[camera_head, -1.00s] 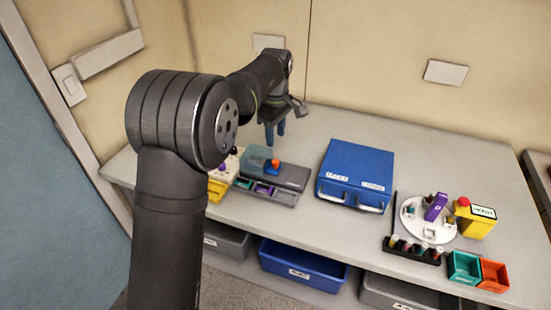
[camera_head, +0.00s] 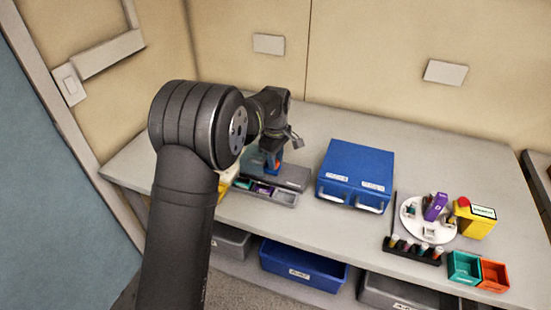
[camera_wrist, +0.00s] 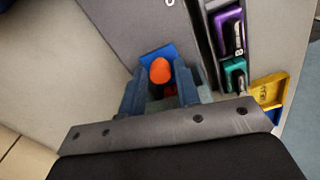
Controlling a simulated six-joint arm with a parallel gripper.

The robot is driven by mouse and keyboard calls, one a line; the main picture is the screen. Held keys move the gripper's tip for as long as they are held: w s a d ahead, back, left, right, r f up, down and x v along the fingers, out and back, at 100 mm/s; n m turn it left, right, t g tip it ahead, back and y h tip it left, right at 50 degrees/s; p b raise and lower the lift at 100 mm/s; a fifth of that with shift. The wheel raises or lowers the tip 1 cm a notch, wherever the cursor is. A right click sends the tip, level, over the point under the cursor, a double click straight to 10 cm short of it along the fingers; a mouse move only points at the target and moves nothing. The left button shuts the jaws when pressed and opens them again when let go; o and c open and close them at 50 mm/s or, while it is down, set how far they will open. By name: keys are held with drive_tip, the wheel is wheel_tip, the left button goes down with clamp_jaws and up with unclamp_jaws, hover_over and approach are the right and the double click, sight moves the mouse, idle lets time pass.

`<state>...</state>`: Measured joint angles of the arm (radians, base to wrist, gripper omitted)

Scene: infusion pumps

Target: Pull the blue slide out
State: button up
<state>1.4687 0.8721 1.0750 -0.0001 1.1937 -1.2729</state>
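In the wrist view the blue slide (camera_wrist: 150,52) shows as a small blue piece with an orange knob (camera_wrist: 160,70) on the grey unit (camera_wrist: 120,25). My gripper (camera_wrist: 158,84) is open, with one blue finger on each side of the knob. I see gaps between the knob and the fingers, and no grip on it. In the head view my gripper (camera_head: 272,158) is low over the dark grey unit (camera_head: 292,177), with a bit of orange at its fingertips. The blue slide is mostly hidden there by the gripper.
Purple and teal pieces (camera_wrist: 229,32) sit in a tray beside the unit, and a yellow bin (camera_wrist: 270,90) is nearby. A blue case (camera_head: 355,170) stands to the right. Farther right are a white turntable (camera_head: 412,222) and teal and orange bins (camera_head: 465,267).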

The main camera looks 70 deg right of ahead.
clamp_jaws()
drive_tip(key=s, duration=0.7)
drive_tip(key=shift+s, duration=0.4)
drive_tip(key=shift+o, duration=1.8)
unclamp_jaws()
drive_tip(key=shift+r, duration=0.1)
wheel_tip(320, 180, up, 17)
drive_tip(key=shift+r, duration=0.2)
drive_tip(key=shift+f, duration=0.1)
